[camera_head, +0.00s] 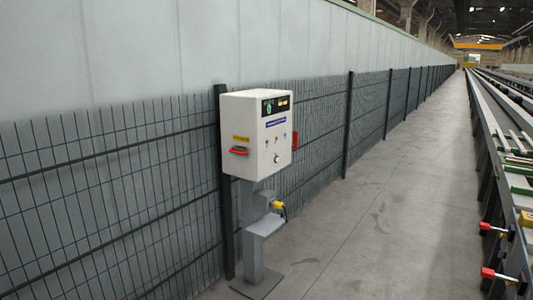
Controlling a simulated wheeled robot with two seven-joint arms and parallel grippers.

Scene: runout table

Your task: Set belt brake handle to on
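A white control box (256,134) stands on a grey post in front of the mesh fence. A red handle (238,151) sits on its left side under a small yellow label. Another red part (295,141) sticks out at its right side. Two red-ended handles, an upper one (486,226) and a lower one (489,272), project from the table side at the right edge. The labels are too small to read, so I cannot tell which is the belt brake handle or how it is set. Neither gripper is in view.
The post (251,220) has a small shelf, a yellow part (278,206) and a floor plate. A mesh fence (110,190) runs along the left. The long runout table (485,130) runs along the right. The concrete aisle (385,210) between them is clear.

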